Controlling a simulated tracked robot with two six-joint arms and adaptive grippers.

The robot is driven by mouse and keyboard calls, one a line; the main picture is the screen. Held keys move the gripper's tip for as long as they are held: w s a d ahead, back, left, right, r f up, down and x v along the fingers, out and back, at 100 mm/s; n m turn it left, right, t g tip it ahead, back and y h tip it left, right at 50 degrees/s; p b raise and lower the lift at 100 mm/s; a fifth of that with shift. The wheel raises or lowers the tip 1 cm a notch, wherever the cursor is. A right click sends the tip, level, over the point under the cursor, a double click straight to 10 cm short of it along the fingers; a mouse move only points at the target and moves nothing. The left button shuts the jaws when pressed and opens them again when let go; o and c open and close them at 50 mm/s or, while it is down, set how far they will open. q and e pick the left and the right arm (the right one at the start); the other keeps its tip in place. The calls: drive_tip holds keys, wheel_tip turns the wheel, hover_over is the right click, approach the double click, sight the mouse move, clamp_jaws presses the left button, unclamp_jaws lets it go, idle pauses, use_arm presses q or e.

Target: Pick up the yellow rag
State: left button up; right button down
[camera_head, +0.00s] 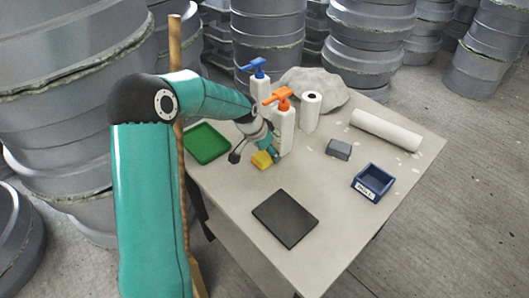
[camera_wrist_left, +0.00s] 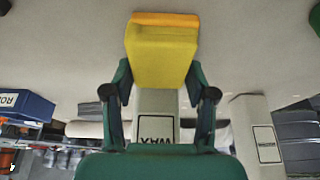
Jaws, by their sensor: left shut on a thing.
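The yellow rag (camera_head: 262,160) is a small folded block near the middle-left of the table, in front of the orange-pump bottle. My left gripper (camera_head: 262,149) reaches down to it from the left and is shut on it. In the wrist view, the rag (camera_wrist_left: 161,50) sits between the two green fingers of my left gripper (camera_wrist_left: 160,78), with an orange-toned edge at its far end. I cannot tell whether the rag is touching the table or just above it. My right gripper is not in view.
A white bottle with an orange pump (camera_head: 284,130) stands close behind the gripper, beside a blue-pump bottle (camera_head: 260,88). A green tray (camera_head: 206,144) is to the left, a dark slab (camera_head: 285,218) in front, a blue bin (camera_head: 373,181) to the right.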

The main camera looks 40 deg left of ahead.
use_arm(q)
drive_tip(key=shift+r, duration=0.1)
drive_tip(key=shift+r+p, duration=0.35)
drive_tip(key=shift+p, duration=0.05)
drive_tip(key=shift+r, duration=0.35)
wheel_tip(320, 180, up, 2)
drive_tip(key=shift+r, duration=0.25)
drive_tip(key=s+b, duration=0.1)
drive_tip(key=s, duration=0.5)
drive_tip(key=s+a+b, duration=0.1)
drive_tip(key=s, duration=0.5)
drive_tip(key=s+b, duration=0.2)
drive_tip(key=s, duration=0.4)
drive_tip(key=shift+a, duration=0.25)
